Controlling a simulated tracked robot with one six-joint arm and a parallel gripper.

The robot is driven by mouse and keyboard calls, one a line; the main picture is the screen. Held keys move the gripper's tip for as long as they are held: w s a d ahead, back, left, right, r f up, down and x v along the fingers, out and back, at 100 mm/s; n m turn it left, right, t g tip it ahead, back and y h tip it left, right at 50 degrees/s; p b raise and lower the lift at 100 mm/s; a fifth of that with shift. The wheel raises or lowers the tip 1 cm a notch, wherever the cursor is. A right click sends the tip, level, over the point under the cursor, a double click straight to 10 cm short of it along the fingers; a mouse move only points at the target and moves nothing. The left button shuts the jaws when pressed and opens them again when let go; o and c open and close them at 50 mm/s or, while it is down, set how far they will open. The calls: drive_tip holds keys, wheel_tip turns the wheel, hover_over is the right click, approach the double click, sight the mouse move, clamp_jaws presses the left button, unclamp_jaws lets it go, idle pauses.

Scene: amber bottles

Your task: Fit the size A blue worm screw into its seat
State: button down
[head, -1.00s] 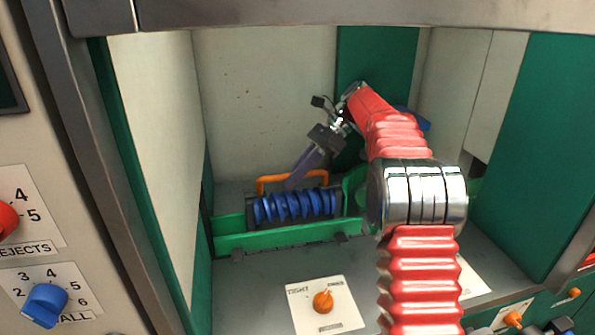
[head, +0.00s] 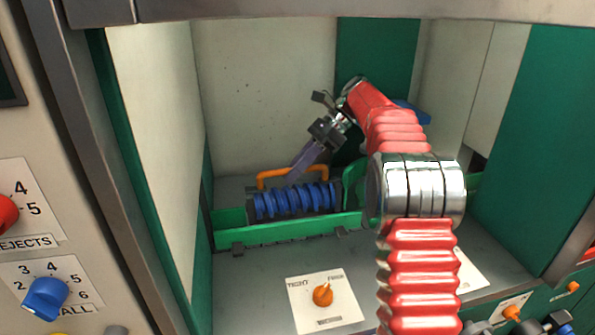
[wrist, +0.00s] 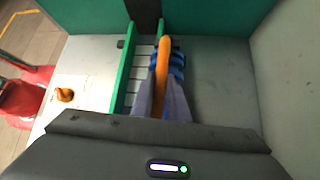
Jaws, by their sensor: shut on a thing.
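The blue worm screw (head: 297,201) lies lengthwise along the green-walled channel (head: 290,235) at the back left of the bay. An orange handle (head: 268,180) arches over it. My gripper (head: 293,178) reaches down from the upper right, its purple-grey fingers at the handle. In the wrist view my gripper (wrist: 166,108) is shut on the orange handle (wrist: 162,65), with the blue worm screw (wrist: 177,70) partly hidden beneath it. Pale slats show beside the screw in the channel. I cannot tell whether the screw rests fully in its seat.
An orange knob (head: 323,294) on a white plate stands on the grey deck in front of the channel. The bay's pale left wall (head: 155,150) is close to the screw's left end. A blue part (head: 412,115) shows behind my arm.

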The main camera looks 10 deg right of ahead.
idle(0.8)
drive_tip(key=c, duration=1.6)
unclamp_jaws()
drive_tip(key=shift+f, duration=0.15)
drive_tip(key=shift+c, duration=0.2)
drive_tip(key=shift+f, duration=0.1)
drive_tip(key=shift+v, duration=3.25)
drive_tip(key=shift+d+r, duration=0.3)
drive_tip(key=shift+r, duration=0.05)
